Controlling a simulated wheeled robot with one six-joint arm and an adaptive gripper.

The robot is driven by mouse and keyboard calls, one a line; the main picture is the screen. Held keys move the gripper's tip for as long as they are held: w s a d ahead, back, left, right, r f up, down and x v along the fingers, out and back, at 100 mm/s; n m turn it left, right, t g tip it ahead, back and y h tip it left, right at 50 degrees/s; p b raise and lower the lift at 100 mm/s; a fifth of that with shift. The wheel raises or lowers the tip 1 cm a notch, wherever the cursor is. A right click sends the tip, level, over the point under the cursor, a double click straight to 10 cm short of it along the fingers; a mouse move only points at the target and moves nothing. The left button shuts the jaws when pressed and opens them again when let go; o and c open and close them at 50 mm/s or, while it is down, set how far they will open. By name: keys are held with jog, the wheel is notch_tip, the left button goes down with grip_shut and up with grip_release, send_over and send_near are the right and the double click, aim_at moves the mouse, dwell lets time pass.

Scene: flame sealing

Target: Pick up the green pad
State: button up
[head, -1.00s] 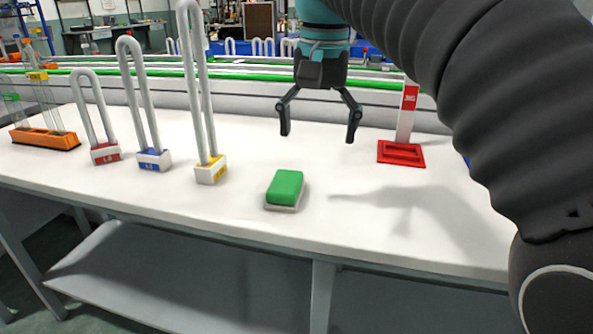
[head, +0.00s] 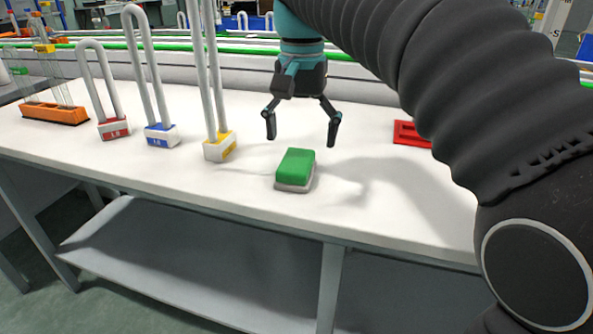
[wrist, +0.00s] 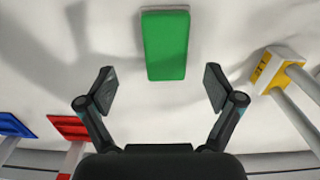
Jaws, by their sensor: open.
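The green pad (head: 296,164) is a small block with a pale grey base, lying flat on the white table near its front edge. In the wrist view the green pad (wrist: 166,44) lies ahead of and between my fingers, apart from both. My gripper (head: 302,138) is open and empty above the table, just behind the pad in the head view. In the wrist view both fingers of my gripper (wrist: 160,88) are spread wider than the pad.
A yellow-marked holder (head: 220,147) with tall looped tubes stands left of the pad. Blue (head: 161,136) and red (head: 113,129) holders and an orange rack (head: 54,114) stand farther left. A red stand (head: 411,134) is at right, partly behind my arm. The white table (head: 230,182) is clear around the pad.

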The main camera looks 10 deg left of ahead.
aim_at(296, 161)
jog(key=shift+s+a+f+b, duration=0.1)
jog(key=shift+s+f+b, duration=0.1)
jog(key=shift+f, duration=0.7)
jog(key=shift+s+a+f+b, duration=0.1)
jog(key=shift+a+f+b, duration=0.05)
jog(key=shift+f, duration=0.8)
jog(key=shift+s+a+f+b, duration=0.1)
jog(key=shift+f+b, duration=0.1)
jog(key=shift+f, duration=0.7)
jog(key=c, duration=1.4)
